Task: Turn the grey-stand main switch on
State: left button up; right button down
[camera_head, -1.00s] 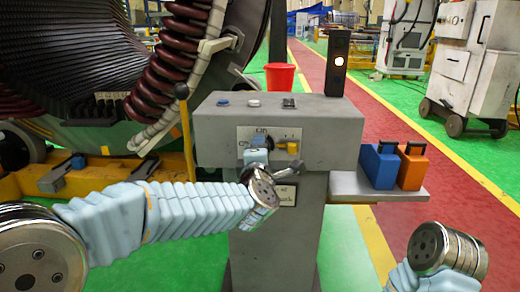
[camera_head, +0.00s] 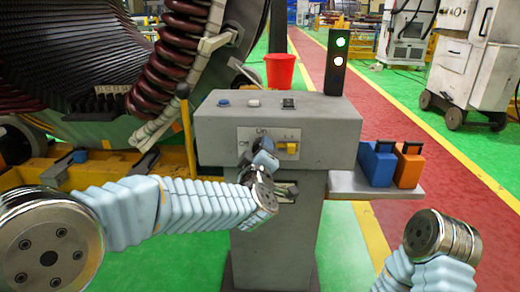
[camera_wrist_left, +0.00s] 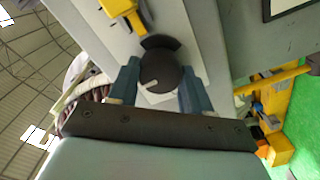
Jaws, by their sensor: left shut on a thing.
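The grey stand (camera_head: 215,137) is in the middle of the head view, with a light control panel on its front. The main switch is a dark round knob (camera_wrist_left: 160,70) with a white pointer mark, seen in the left wrist view. My left gripper (camera_wrist_left: 158,86) is shut on the knob, one blue finger on each side. In the head view my left gripper (camera_head: 264,158) is at the panel, turned at a slant, and hides most of the knob. My right arm's wrist shows at the lower right; its gripper is not visible.
A yellow switch (camera_head: 288,148) sits just right of the knob. The signal tower (camera_head: 337,62) shows a green lamp above a white one. Blue (camera_head: 377,164) and orange (camera_head: 410,167) cases stand on the side shelf. A red bucket (camera_head: 281,71) is behind the stand.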

pick_arm(q)
jog(key=shift+f+m, duration=0.1)
jog(key=shift+m, duration=0.2)
jog(key=o, duration=1.1)
jog(key=shift+c, duration=0.2)
jog(key=shift+s, duration=0.1)
jog(key=s, duration=1.3)
jog(key=shift+s+a+b, duration=0.25)
jog(key=shift+s+b, duration=0.1)
jog(key=shift+b, duration=0.05)
